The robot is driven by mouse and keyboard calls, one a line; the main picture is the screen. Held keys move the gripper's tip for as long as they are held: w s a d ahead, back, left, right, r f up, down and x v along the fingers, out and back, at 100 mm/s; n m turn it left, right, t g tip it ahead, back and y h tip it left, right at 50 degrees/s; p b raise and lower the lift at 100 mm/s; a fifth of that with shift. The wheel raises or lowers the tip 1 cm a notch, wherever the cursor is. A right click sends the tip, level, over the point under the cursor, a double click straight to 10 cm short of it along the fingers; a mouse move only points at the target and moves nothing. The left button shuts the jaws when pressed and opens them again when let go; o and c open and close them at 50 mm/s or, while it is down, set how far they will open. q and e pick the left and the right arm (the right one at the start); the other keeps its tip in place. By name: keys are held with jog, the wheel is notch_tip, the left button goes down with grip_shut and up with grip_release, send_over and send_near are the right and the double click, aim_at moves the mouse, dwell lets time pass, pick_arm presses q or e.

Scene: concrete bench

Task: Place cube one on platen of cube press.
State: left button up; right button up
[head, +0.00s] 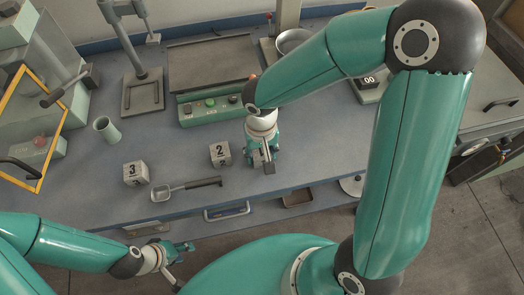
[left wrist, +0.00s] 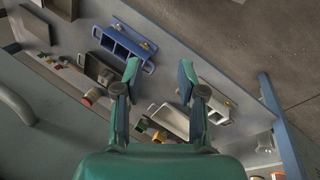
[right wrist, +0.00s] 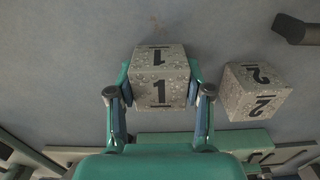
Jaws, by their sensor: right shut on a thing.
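Cube one (right wrist: 160,90), a speckled grey block marked 1, sits between the fingers of my right gripper (right wrist: 160,98) in the right wrist view. That gripper is shut on it, over the bench to the right of cube two (head: 220,154). In the head view my right gripper (head: 263,158) mostly hides cube one, and I cannot tell whether it touches the bench. The machine with a yellow-framed guard (head: 66,125) at the far left looks like the cube press; I cannot make out its platen clearly. My left gripper (head: 178,262) is open and empty (left wrist: 158,82), in front of the bench.
Cube three (head: 136,173) and a scoop (head: 185,189) lie on the bench near cube two. A grey cup (head: 107,129), a stand (head: 143,92) and a green control box (head: 208,108) stand behind. Moulds (left wrist: 124,46) lie on a shelf below.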

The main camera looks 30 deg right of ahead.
jog(key=o, duration=0.9)
jog(key=shift+f, duration=0.1)
jog(key=o, duration=0.5)
